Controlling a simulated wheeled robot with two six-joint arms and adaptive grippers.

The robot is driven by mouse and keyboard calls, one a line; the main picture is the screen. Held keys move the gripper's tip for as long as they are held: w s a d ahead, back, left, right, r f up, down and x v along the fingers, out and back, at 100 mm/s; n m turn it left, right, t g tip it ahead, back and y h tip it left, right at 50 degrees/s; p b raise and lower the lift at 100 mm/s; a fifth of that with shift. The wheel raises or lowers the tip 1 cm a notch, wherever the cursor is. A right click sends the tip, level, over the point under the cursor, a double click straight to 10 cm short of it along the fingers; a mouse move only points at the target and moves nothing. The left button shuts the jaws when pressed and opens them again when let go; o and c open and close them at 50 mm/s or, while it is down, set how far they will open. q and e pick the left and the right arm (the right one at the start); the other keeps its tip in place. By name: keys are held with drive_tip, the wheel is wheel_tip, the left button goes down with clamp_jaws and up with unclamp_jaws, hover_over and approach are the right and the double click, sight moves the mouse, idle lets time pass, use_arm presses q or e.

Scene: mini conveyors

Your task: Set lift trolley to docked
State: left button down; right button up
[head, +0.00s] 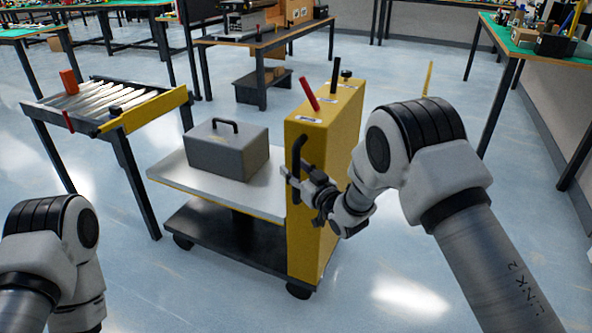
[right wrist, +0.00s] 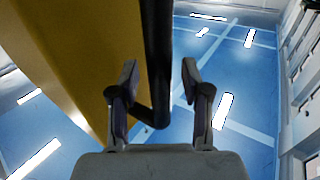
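The lift trolley has a yellow column (head: 318,150), a pale platform (head: 235,194) and a dark lower base on casters. A grey box with a black handle (head: 228,150) sits on the platform. My right gripper (head: 290,172) is at the column's black upright handle (head: 298,152). In the right wrist view the handle bar (right wrist: 157,60) runs between the two fingers (right wrist: 158,95), with a gap visible on the right side. The fingers look open around it. A roller conveyor stand (head: 100,105) is left of the trolley, apart from it. My left gripper is out of view.
Red and black levers (head: 309,92) and a black knob stand on the column top. The conveyor stand carries a red block (head: 69,81) and a yellow side rail (head: 145,111). A workbench (head: 262,38) is behind the trolley. Open floor lies in front and right.

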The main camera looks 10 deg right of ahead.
drive_tip(key=shift+s, duration=0.1)
drive_tip(key=v, duration=1.2)
